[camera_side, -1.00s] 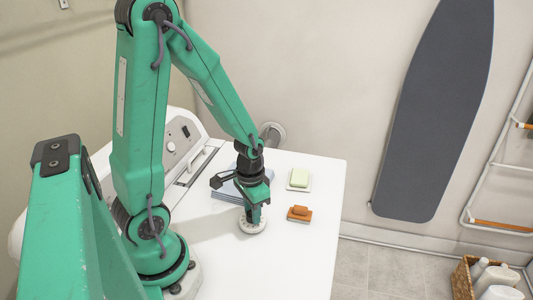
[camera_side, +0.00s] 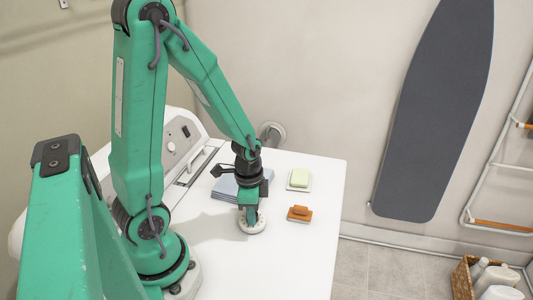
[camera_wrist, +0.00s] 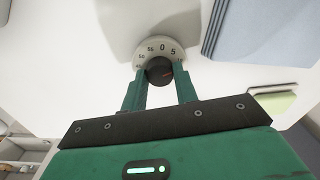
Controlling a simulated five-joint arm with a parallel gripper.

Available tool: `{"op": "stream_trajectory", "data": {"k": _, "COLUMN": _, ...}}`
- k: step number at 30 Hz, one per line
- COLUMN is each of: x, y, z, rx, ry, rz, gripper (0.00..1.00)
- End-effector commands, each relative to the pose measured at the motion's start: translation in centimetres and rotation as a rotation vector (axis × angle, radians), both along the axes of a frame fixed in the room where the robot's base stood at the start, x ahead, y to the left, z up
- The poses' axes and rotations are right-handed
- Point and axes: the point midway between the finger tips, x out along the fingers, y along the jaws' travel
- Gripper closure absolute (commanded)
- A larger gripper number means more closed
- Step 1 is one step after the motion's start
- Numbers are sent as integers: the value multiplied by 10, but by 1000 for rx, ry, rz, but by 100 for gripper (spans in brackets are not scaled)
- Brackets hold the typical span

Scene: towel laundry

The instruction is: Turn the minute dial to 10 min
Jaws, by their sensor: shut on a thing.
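The minute dial is a pale disc (camera_wrist: 147,50) with numbers around its rim and a dark round knob (camera_wrist: 159,69) in the middle. It stands on the white table top, below my gripper, and its pale rim shows in the side view (camera_side: 243,229). My gripper (camera_wrist: 160,86) is shut on the knob, one green finger on each side. In the wrist view 55, 0 and 5 show on the far rim. A red mark on the knob points to the right, just past the 5; the rim there is partly hidden by the right finger.
Folded blue towels (camera_side: 228,188) lie close behind the dial. A green soap on a white dish (camera_side: 299,180) and an orange-brown brush (camera_side: 299,214) lie to the right. A white panel with a knob (camera_side: 171,148) is at the back left. The front of the table is clear.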

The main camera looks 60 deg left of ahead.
Motion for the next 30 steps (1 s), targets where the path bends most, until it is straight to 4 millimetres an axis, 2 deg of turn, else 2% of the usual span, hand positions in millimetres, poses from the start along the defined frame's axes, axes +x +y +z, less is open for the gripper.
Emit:
{"op": "stream_trajectory", "data": {"k": 8, "x": 0, "y": 0, "z": 0, "rx": 0, "ry": 0, "rz": 1, "gripper": 94}}
{"op": "stream_trajectory", "data": {"k": 9, "x": 0, "y": 0, "z": 0, "rx": 0, "ry": 0, "rz": 1, "gripper": 69}}
{"op": "stream_trajectory", "data": {"k": 12, "x": 0, "y": 0, "z": 0, "rx": 0, "ry": 1, "rz": 1, "gripper": 49}}
{"op": "stream_trajectory", "data": {"k": 23, "x": 0, "y": 0, "z": 1, "rx": 0, "ry": 0, "rz": 1, "gripper": 48}}
{"op": "stream_trajectory", "data": {"k": 30, "x": 0, "y": 0, "z": 9, "rx": 0, "ry": -1, "rz": 1, "gripper": 48}}
